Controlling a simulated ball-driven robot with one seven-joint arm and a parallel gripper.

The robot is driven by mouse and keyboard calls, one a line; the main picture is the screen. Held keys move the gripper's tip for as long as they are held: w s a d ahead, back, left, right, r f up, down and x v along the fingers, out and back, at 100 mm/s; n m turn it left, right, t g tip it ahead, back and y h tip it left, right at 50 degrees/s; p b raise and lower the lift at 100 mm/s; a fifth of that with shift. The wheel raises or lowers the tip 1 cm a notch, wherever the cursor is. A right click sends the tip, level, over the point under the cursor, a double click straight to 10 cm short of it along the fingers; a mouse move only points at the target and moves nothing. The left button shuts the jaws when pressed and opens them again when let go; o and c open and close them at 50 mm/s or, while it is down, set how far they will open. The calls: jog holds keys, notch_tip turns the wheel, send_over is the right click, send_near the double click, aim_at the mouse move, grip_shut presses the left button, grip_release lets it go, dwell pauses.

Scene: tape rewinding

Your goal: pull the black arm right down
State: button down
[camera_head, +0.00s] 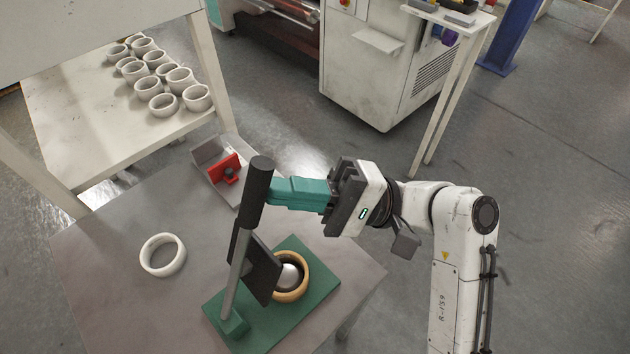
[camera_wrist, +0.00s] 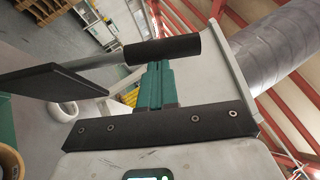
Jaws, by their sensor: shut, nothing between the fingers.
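The black arm (camera_head: 256,192) of the press stands nearly upright, a grey rod with a thick black grip at its top end. A black plate (camera_head: 258,268) is fixed to the rod over the green base (camera_head: 225,318). A tan ring (camera_head: 292,284) sits on the base around a shiny core. My gripper (camera_head: 272,190) has teal fingers, shut and empty, with the tips at the right side of the black grip. In the wrist view the black grip (camera_wrist: 165,48) lies across just beyond the fingertips (camera_wrist: 158,66); I cannot tell whether they touch.
A white ring (camera_head: 163,256) lies on the grey table, left of the base. A grey tray (camera_head: 214,166) with a red part (camera_head: 224,170) is behind the grip. Several white rings (camera_head: 178,80) stand on a shelf at the upper left.

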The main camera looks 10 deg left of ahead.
aim_at(257, 207)
jog(key=shift+n+h, duration=0.5)
jog(key=shift+h, duration=0.2)
jog(key=s+a+r+p, duration=0.1)
jog(key=s+r, duration=0.1)
jog(key=s+a+p, duration=0.1)
jog(key=shift+s+a+r+p, duration=0.3)
jog(key=shift+s+r, duration=0.05)
jog(key=shift+r, duration=0.05)
jog(key=shift+s+a+r+p, duration=0.15)
jog(key=shift+s+a+p, duration=0.2)
jog(key=shift+s, duration=0.15)
jog(key=shift+s+a, duration=0.1)
